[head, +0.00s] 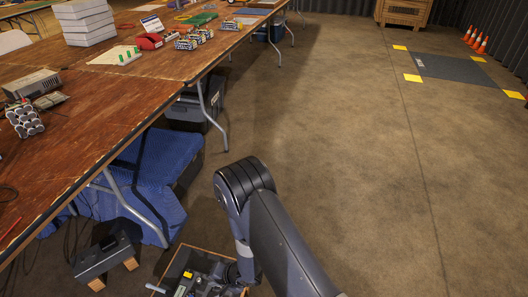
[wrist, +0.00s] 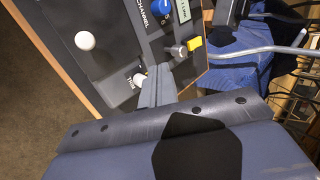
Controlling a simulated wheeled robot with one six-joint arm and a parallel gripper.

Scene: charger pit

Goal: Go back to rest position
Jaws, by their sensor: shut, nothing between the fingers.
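My arm reaches down at the bottom of the head view, and my gripper (wrist: 157,74) is low over a dark control panel. In the wrist view its narrow grey fingers are together with nothing between them. The fingertips are close to a small pale knob (wrist: 138,80); I cannot tell whether they touch it. The panel (wrist: 105,60) also carries a white ball knob (wrist: 85,41), a blue knob (wrist: 160,9) by the word CHANNEL, a grey knob (wrist: 178,51) and a yellow button (wrist: 194,42). The wooden-edged box (head: 172,272) around the panel stands on the floor in the head view.
A long wooden table (head: 85,110) with metal legs and equipment runs along the left. A blue cloth (head: 150,165) and a grey device on wooden blocks (head: 105,258) are below it. The floor to the right is open, with a dark mat (head: 450,68) and orange cones (head: 474,38) far off.

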